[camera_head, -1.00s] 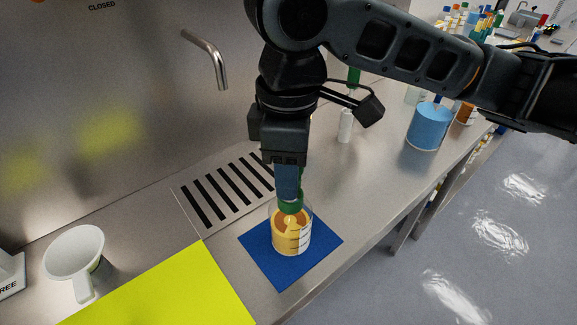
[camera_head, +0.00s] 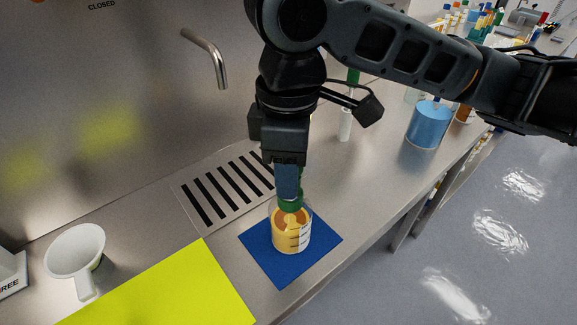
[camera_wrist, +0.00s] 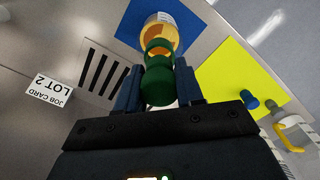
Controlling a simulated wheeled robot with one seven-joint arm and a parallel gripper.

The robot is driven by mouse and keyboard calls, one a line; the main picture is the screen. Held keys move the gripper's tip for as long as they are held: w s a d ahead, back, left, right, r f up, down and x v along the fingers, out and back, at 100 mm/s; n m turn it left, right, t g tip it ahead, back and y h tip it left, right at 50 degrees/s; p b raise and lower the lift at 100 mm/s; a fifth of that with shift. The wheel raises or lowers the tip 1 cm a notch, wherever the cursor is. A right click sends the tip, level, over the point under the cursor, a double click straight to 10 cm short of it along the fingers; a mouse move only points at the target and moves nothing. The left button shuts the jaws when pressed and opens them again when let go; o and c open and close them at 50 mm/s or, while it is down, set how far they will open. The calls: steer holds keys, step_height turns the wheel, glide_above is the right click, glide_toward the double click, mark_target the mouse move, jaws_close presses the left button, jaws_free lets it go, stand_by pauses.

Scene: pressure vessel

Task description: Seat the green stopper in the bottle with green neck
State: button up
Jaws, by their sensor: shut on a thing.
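The green stopper (camera_wrist: 157,84) is between the two blue fingers of my gripper (camera_wrist: 157,92) in the wrist view, and the jaws are shut on it. The bottle with green neck (camera_head: 291,236) holds amber liquid and stands upright on a blue mat (camera_head: 262,251). Its green neck (camera_head: 291,206) is directly under my gripper (camera_head: 288,190) in the head view. In the wrist view the stopper lines up with the green neck (camera_wrist: 160,44), very close to it. I cannot tell how far the stopper's lower end is inside the neck.
A yellow mat (camera_head: 165,294) and a white funnel-like vessel (camera_head: 75,250) lie to the left. A slotted drain plate (camera_head: 228,186) and a tap (camera_head: 210,58) are behind. A beaker of blue liquid (camera_head: 429,126) stands at the back right. The bench right of the blue mat is clear.

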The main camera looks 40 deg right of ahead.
steer(key=shift+f+b, duration=0.6)
steer(key=shift+f, duration=0.35)
steer(key=o, duration=1.1)
steer(key=shift+r, duration=0.1)
step_height(320, 180, up, 8)
steer(key=shift+f, duration=0.15)
